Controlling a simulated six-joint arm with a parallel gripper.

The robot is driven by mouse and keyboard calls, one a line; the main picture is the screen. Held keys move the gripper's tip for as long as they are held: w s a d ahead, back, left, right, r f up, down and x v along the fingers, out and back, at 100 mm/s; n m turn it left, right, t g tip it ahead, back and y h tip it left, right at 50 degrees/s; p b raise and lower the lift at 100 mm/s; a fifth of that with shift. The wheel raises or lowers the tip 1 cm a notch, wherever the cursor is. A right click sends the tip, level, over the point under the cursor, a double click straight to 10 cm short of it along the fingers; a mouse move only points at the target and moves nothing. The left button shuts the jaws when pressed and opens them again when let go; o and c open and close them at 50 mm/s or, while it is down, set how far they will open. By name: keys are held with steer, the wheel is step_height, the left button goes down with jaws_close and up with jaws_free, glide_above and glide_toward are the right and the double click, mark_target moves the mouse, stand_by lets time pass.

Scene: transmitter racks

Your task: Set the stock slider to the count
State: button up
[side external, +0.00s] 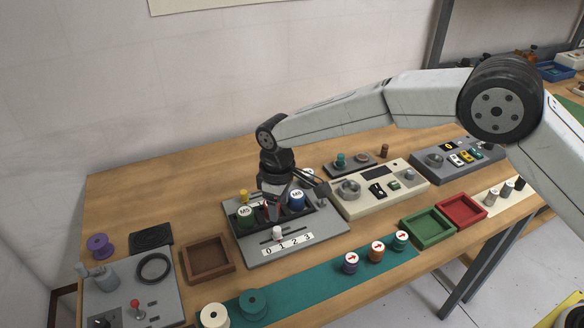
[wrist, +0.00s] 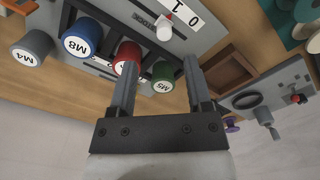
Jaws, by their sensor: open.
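The stock slider panel (side external: 322,238) is grey, with a white strip (side external: 288,244) marked 0 1 2 3. Its white slider knob (side external: 277,232) stands near the 1; the knob also shows in the wrist view (wrist: 165,29), with a red mark beside it. My gripper (wrist: 160,58) is open and empty above the rack. The green spool shows between its fingers and the red one beside the left finger.
A brown tray (side external: 232,266) stands left of the panel and a cream console (side external: 392,199) right of it. Several arrow-marked spools (side external: 351,264) stand on the green mat (side external: 300,291) in front. Green (side external: 440,239) and red (side external: 475,220) trays lie further right.

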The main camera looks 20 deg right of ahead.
mark_target(277, 229)
steer(key=shift+a+f, duration=0.15)
steer(key=shift+a, duration=0.25)
steer(key=shift+f, duration=3.9)
jaws_close()
